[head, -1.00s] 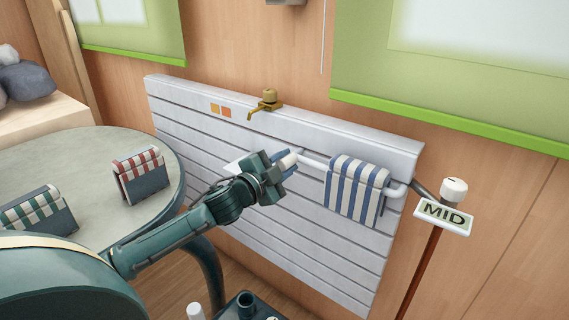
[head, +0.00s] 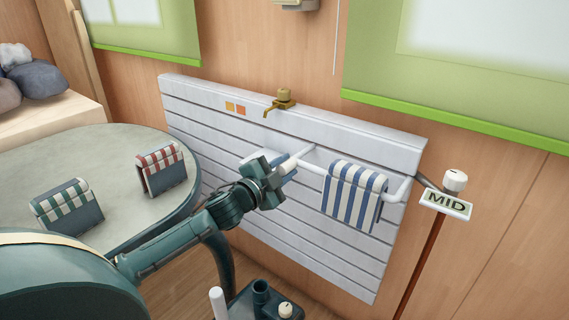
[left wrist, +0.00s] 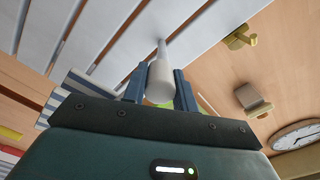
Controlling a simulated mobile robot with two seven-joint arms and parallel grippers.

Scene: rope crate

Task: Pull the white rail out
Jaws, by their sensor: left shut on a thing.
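The white rail (head: 312,168) stands out from the front of the white slatted panel (head: 230,140), with a visible gap behind it and side arms running back to the panel. A blue-and-white striped towel (head: 355,192) hangs over its right part. My left gripper (head: 281,172) is at the rail's left end, shut on it. In the left wrist view, the two fingers (left wrist: 160,90) close on either side of the rail's rounded white end (left wrist: 160,78). My right gripper is in neither view.
A brass tap (head: 282,98) sits on the panel's top edge. A post with a MID sign (head: 446,204) stands to the right. A round table (head: 115,155) at left holds a red-striped cloth (head: 160,168) and a green-striped cloth (head: 66,205) on stands.

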